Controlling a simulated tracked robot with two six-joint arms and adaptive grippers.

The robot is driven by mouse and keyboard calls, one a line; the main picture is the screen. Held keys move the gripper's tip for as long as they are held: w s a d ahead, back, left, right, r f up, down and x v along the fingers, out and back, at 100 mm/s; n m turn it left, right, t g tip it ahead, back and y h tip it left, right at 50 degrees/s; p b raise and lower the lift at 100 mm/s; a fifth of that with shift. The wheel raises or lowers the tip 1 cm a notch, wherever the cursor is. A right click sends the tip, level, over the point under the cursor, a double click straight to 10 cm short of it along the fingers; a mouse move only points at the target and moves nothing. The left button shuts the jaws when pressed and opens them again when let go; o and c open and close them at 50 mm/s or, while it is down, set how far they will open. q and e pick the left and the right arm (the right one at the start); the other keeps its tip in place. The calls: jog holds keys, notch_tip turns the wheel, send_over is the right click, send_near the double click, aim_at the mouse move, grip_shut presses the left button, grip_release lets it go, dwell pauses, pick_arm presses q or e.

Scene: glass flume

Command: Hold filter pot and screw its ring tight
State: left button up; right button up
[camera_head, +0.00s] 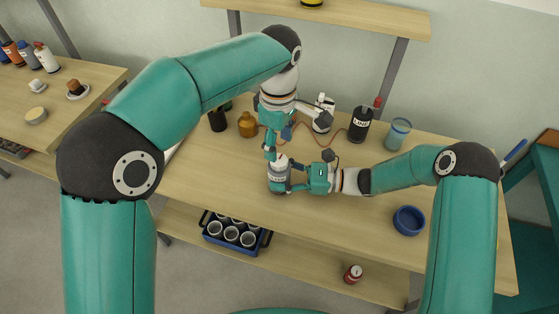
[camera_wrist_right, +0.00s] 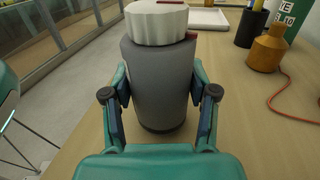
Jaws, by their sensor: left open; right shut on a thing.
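The filter pot (camera_head: 278,186) stands upright on the table, a grey cylinder in the right wrist view (camera_wrist_right: 160,85). Its white ribbed ring (camera_wrist_right: 157,22) sits on top. Dark red marks show near the ring's right side. My right gripper (camera_head: 288,180) is shut on the pot's body from the right, with a finger on each side in the right wrist view (camera_wrist_right: 160,105). My left gripper (camera_head: 271,153) is open and points down at the pot's top from above. Whether its fingers touch the ring cannot be told. It hides part of the ring in the head view.
Behind the pot stand a brown bottle (camera_head: 248,124), a white bottle (camera_head: 322,121), a dark labelled bottle (camera_head: 360,124) and a blue-topped jar (camera_head: 397,134). An orange cord lies nearby. A blue dish (camera_head: 408,220) is at right. The table's front is mostly clear.

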pick_arm(q)
jog(key=shift+r, duration=0.3)
pick_arm(e)
jog(key=o, duration=1.3)
jog(key=shift+o, duration=0.2)
